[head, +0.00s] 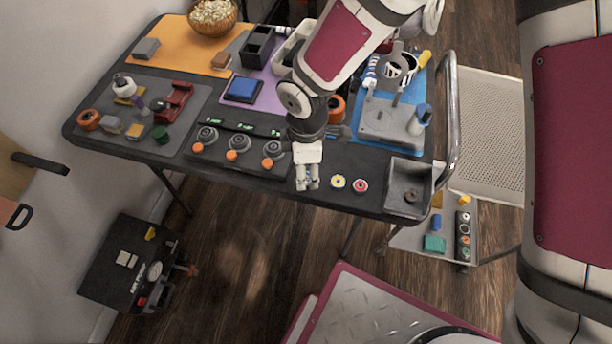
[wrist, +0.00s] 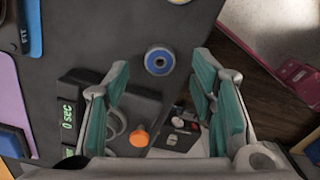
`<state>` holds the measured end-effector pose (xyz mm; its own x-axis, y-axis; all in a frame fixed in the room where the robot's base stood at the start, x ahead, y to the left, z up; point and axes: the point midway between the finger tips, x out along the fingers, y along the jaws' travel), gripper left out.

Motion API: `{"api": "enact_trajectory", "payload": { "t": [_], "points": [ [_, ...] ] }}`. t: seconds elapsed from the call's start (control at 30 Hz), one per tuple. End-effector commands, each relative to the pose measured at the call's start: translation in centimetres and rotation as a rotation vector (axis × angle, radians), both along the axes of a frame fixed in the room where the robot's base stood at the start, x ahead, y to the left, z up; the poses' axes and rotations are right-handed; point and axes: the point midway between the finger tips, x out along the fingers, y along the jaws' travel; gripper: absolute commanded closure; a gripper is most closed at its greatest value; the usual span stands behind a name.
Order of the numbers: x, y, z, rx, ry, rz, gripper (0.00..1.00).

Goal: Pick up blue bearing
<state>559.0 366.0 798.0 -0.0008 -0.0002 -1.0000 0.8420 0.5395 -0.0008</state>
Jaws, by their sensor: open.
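In the head view my gripper (head: 307,185) points down over the table's front edge area and mostly hides the blue bearing.
A yellow bearing (head: 338,181) and a red bearing (head: 360,185) lie just right of my gripper. A grey tray (head: 422,172) stands farther right. A timer panel with orange knobs (head: 232,155) is close on the left. The table's front edge is near.

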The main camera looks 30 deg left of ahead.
Motion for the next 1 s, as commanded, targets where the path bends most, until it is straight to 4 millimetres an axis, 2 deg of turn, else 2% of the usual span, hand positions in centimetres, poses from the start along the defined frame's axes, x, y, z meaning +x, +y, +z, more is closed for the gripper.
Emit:
{"api": "enact_trajectory", "payload": {
  "t": [0.1, 0.2, 0.47, 0.7, 1.0],
  "points": [
    [-0.1, 0.0, -1.7, -0.002, 0.001, 0.002, 0.49],
    [0.0, 0.0, -2.5, 0.000, 0.000, 0.000, 0.49],
    [0.0, 0.0, -2.7, 0.001, -0.001, -0.001, 0.49],
    [0.0, 0.0, -2.7, 0.001, -0.001, -0.001, 0.99],
    [0.0, 0.0, -2.6, 0.001, -0.001, -0.001, 0.99]
  ]
}}
